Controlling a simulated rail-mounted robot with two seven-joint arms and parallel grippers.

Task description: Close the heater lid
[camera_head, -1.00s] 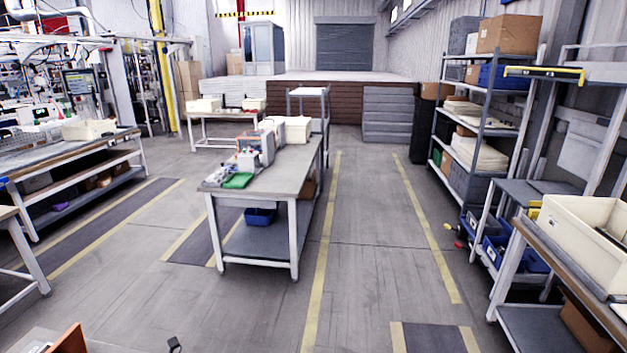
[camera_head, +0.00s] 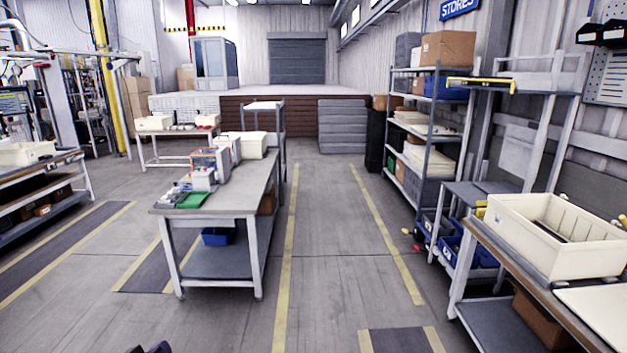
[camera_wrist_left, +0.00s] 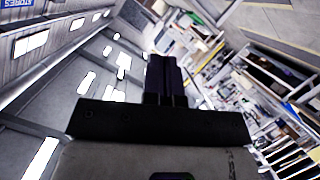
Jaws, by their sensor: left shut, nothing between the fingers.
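I cannot make out a heater or its lid for certain in either view. Small machines (camera_head: 207,165) stand on the grey workbench in the middle of the head view, too small to identify. My left gripper (camera_wrist_left: 166,80) shows in the left wrist view with its dark fingers together and nothing between them. It points up into the open room, touching nothing. In the head view only a dark bit of it (camera_head: 150,349) shows at the bottom edge, well short of the workbench. My right gripper is not in view.
The workbench (camera_head: 240,195) has a green tray (camera_head: 192,200) on top and a blue bin (camera_head: 217,236) below. At right, a cream crate (camera_head: 545,252) sits on a bench beside shelving (camera_head: 430,125). The floor (camera_head: 335,230) between is free.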

